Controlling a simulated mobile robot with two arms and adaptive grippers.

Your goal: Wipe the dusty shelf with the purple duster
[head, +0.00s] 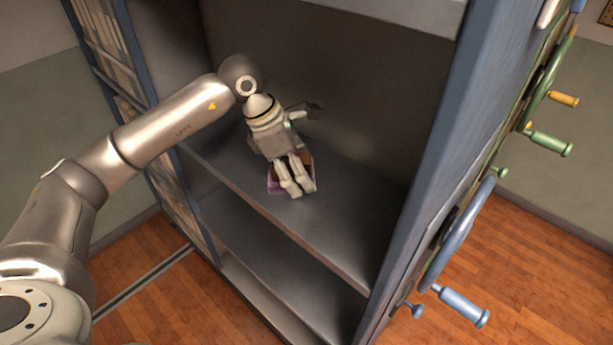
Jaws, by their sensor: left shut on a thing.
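The shelf (335,225) is a dark grey board inside a tall blue-grey cabinet. My left gripper (298,190) reaches in over this shelf from the left, with its fingers pointing down at the board. It is shut on the purple duster (276,184), which shows only as a small purplish edge around the fingers. The duster is low at the shelf surface; I cannot tell whether it touches. Most of the duster is hidden by the fingers. I cannot make out dust on the shelf. My right gripper is not in view.
A lower shelf (265,250) lies below. The cabinet's right side panel (425,190) stands near the arm's working space and carries a blue handwheel (460,235) and other cranks outside. A left panel (180,215) borders the opening. Wooden floor (530,265) lies around.

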